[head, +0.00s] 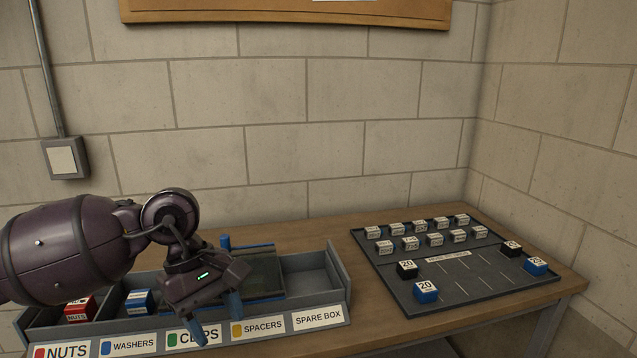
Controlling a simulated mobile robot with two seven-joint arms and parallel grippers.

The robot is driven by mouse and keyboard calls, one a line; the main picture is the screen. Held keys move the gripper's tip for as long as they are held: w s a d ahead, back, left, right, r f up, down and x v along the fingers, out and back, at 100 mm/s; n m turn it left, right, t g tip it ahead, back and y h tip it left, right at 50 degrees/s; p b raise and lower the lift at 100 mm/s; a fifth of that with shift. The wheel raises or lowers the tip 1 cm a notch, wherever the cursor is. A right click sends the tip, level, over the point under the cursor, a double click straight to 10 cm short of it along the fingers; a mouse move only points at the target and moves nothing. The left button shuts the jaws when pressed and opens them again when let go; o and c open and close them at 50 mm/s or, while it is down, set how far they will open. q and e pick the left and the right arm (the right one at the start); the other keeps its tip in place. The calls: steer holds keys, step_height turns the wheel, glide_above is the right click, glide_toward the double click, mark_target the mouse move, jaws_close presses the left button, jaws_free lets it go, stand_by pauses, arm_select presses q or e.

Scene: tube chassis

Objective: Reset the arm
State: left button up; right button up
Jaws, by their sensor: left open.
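My left arm comes in from the left, dark purple. Its gripper (217,318) points down, with blue fingers apart, in front of the sorting bin at the "CLIPS" label. Nothing shows between the fingers. The grey sorting bin (335,275) stands at the table's front left, with labels NUTS, WASHERS, CLIPS, SPACERS and SPARE BOX. A red box (79,309) lies in the nuts compartment and a blue box (138,302) in the washers one. The clips compartment is largely hidden by my gripper. The spare box compartment looks empty. My right gripper is not in view.
A dark tray (385,265) at the right holds rows of small white-labelled blocks, plus black blocks (407,269) and blue blocks (426,291) marked 20. Bare wooden table (345,240) lies between bin and tray. Stone walls stand behind and right.

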arm_select(q)
steer(key=s+d+f+n+h, duration=0.3)
steer(key=s+d+n+h, duration=0.4)
steer(key=d+n+h, duration=0.6)
steer(key=w+a+f+n+t+y, duration=0.1)
steer(key=a+f+n+t+y, duration=0.1)
steer(key=a+f+n+t, duration=0.65)
steer(key=w+a+r+n+t+y, duration=0.15)
steer(key=n+t, duration=0.35)
steer(key=n, duration=0.8)
steer(key=a+f+n+t+y, duration=0.35)
steer(key=n+t, duration=0.25)
steer(key=n, duration=0.5)
steer(key=s+a+f+n+g+y, duration=0.3)
steer(key=s+a+f+n, duration=0.3)
steer(key=s+f+n, duration=0.2)
steer(key=s+a+f+n+g+y, duration=0.3)
steer(key=s+a+f+n+y, duration=0.3)
steer(key=f, duration=0.5)
steer(key=shift+s+n+p, duration=0.35)
steer(key=shift+s+n, duration=0.7)
steer(key=shift+n, duration=0.1)
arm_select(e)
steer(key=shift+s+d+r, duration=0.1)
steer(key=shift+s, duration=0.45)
arm_select(q)
steer(key=shift+g, duration=0.25)
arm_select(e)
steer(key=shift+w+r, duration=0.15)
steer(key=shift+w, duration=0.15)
